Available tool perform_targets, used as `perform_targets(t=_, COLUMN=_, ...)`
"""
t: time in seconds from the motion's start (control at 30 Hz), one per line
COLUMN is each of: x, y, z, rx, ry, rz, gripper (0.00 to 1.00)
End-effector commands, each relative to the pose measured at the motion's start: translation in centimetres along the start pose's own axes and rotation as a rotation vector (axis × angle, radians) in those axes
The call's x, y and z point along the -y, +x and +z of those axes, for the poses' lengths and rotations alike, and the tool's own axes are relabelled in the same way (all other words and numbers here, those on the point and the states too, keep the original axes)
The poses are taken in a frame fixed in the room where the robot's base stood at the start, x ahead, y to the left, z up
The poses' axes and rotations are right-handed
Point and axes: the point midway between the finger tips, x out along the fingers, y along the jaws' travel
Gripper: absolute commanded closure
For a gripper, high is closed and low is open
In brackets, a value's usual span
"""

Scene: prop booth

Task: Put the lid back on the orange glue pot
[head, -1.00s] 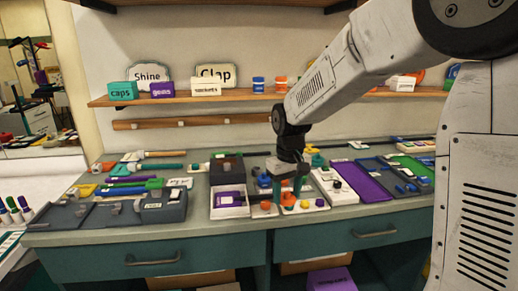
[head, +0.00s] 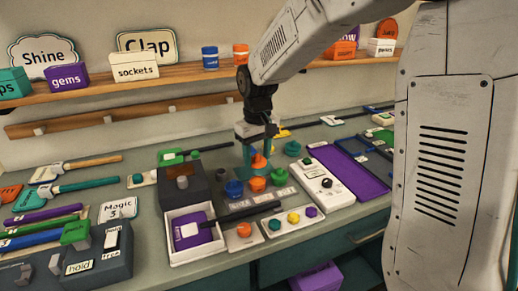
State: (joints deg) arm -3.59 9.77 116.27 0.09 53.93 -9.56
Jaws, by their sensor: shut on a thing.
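My gripper (head: 258,163) is shut on a small orange lid (head: 258,160) with a knob, its teal fingers on either side. It holds the lid above the bench, around the cluster of small pots. The orange glue pot (head: 257,184) stands upright on the bench just below the lid in the picture. I cannot tell exactly how far the lid is above the pot or whether it is centred. A blue pot (head: 233,188) stands left of the orange pot, and a green one (head: 292,148) stands behind to the right.
A white box (head: 178,256) is at left, a purple tray (head: 352,178) at right. A shelf (head: 130,91) runs behind.

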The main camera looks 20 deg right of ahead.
Motion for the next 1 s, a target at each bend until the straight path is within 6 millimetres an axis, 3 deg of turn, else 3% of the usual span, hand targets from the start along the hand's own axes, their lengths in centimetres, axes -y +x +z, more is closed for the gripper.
perform_targets(t=0.5, x=-0.3, y=4.7, z=0.1, rx=0.002, ry=0.004, rz=0.0, gripper=0.72)
perform_targets(t=1.0, x=-0.3, y=5.8, z=0.1, rx=0.001, ry=0.004, rz=0.0, gripper=0.72)
